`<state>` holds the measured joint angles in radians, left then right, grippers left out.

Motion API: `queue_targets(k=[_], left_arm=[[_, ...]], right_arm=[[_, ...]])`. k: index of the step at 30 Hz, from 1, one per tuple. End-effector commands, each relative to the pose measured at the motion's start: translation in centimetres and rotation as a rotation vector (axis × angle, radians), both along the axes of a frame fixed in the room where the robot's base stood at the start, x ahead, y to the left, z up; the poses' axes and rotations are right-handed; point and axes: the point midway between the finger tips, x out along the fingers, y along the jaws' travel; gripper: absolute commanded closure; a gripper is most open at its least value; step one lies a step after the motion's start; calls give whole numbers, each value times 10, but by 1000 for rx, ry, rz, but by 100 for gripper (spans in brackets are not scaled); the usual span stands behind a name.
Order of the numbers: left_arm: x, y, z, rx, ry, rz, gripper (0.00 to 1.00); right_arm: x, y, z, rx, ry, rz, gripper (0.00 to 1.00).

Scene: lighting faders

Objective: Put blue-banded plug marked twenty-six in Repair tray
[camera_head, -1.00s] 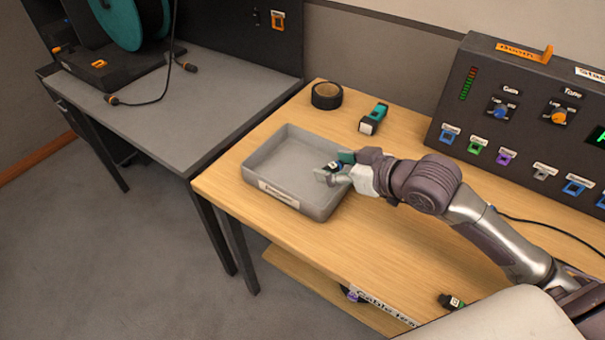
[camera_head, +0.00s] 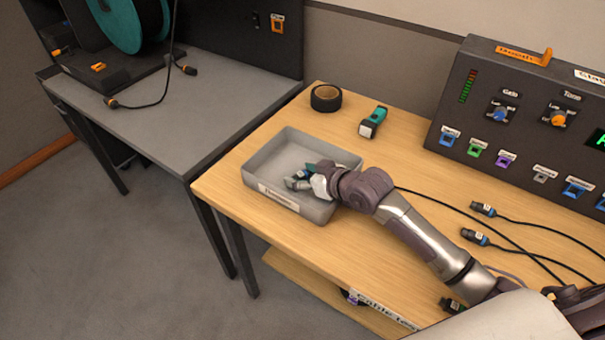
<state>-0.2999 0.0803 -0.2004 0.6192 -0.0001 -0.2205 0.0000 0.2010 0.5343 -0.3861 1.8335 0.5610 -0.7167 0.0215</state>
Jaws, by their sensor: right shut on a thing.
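The grey tray (camera_head: 258,170) stands on the wooden bench. Its front label is too blurred to read. My right gripper (camera_head: 298,181) reaches into the tray from the right, below rim level or close to it. It is shut on a small dark plug (camera_head: 303,174) with a hint of blue. My fingers cover most of this plug, and its number cannot be read. I cannot tell whether the plug touches the tray floor. My left gripper is not in view.
Two cabled plugs with blue bands (camera_head: 483,209) (camera_head: 474,237) lie on the bench at right. A green-banded plug (camera_head: 452,305) lies near my arm. Black tape (camera_head: 326,98) and a teal device (camera_head: 373,122) sit behind the tray. A control console (camera_head: 520,125) stands at back right.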

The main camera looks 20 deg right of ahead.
Motion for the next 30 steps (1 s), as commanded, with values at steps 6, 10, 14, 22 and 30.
queue_targets(k=[6,10,14,22,30], left_arm=[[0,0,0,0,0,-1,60],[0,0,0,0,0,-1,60],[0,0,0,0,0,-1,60],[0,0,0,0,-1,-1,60],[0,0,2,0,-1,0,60]], right_arm=[[0,0,0,0,0,0,70],[0,0,-2,1,0,0,23],[0,0,-1,1,0,0,11],[0,0,0,1,0,0,11],[-27,-13,17,-3,0,1,11]])
